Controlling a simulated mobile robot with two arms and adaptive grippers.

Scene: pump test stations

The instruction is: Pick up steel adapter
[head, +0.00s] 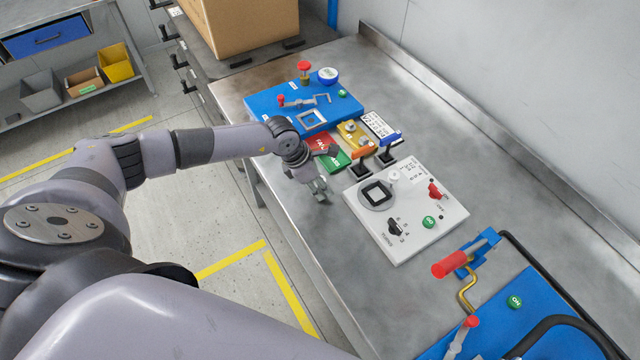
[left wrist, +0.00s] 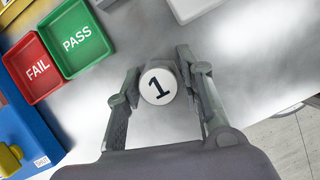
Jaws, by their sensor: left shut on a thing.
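The steel adapter appears as a small round piece (left wrist: 158,86) with a white top marked "1" and a thin grey rim, in the left wrist view. My left gripper (left wrist: 160,88) is shut on it, one finger on either side. In the head view my left gripper (head: 319,190) points down over the steel bench, left of the white control panel. The adapter is too small and hidden there to make out. I cannot tell whether it touches the bench. My right gripper is in neither view.
The red FAIL tray (left wrist: 35,72) and green PASS tray (left wrist: 78,38) stand beside the gripper. A white panel (head: 425,187) with a square fixture is to its right. A blue station (head: 261,106) is behind; another (head: 545,292) is at front right. The bench's left edge is close.

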